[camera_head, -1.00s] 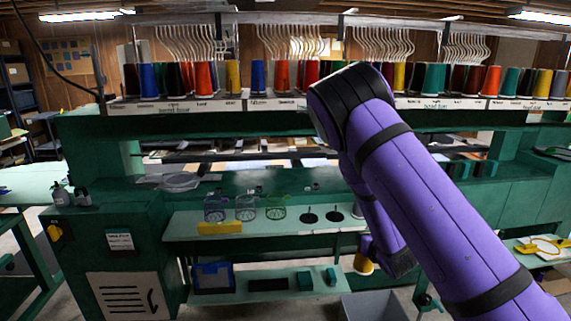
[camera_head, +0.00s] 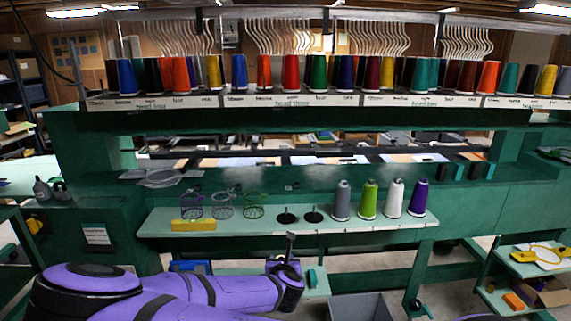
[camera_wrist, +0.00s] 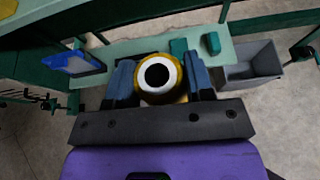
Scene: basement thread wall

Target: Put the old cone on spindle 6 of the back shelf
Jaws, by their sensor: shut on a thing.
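My gripper (camera_wrist: 160,84) is shut on a gold-yellow cone (camera_wrist: 174,65), seen end-on with a white ring and dark centre. The cone sits between the two blue fingers in the wrist view. In the head view, my gripper (camera_head: 289,246) is low in front of the green bench, and the cone cannot be made out there. The back shelf (camera_head: 300,100) runs across the top with a long row of coloured cones above white labels. I cannot read the spindle numbers.
A lower ledge (camera_head: 375,225) holds grey, green, white and purple cones, two bare black spindles (camera_head: 287,217), wire baskets and a yellow block (camera_head: 193,225). A grey bin (camera_head: 360,307) stands on the floor. Hanging wire guides (camera_head: 285,38) crowd the space above the back shelf.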

